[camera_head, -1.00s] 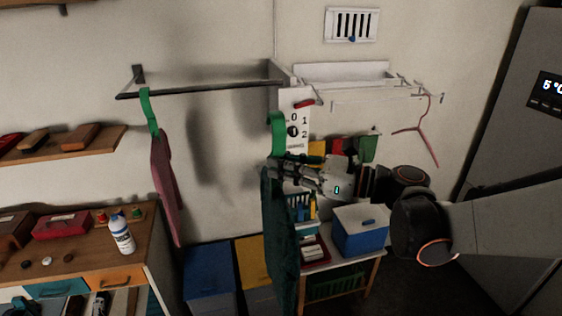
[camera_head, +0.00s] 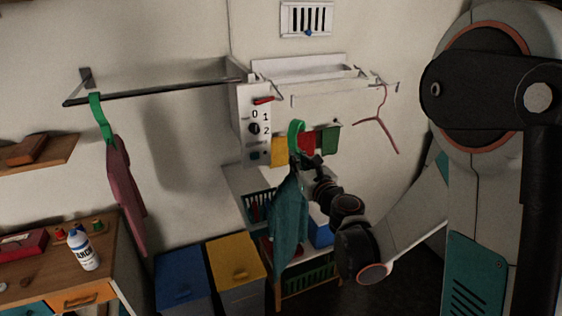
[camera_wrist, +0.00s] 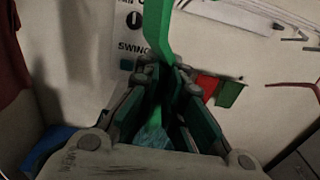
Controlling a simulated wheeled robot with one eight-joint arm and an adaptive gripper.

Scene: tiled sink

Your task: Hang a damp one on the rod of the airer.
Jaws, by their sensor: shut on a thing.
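My gripper (camera_head: 306,164) is shut on a green hanger (camera_head: 297,133) with a teal garment (camera_head: 289,215) hanging from it. The hanger's hook stands up above the fingers. In the wrist view the green hanger (camera_wrist: 158,38) rises between the fingers (camera_wrist: 163,82), with a little teal cloth below. The airer's grey rod (camera_head: 165,92) runs along the wall to the left, apart from the held hanger. A pink garment (camera_head: 124,190) hangs near the rod's left end on another green hanger (camera_head: 101,118). I cannot tell from the pictures which cloth is damp.
A white panel with a dial (camera_head: 254,126) is at the rod's right end. A bare reddish hanger (camera_head: 376,121) hangs further right, with yellow, red and green cloths (camera_head: 304,145) behind my gripper. A blue bin (camera_head: 183,275) and yellow bin (camera_head: 235,260) stand below. The rod's middle is clear.

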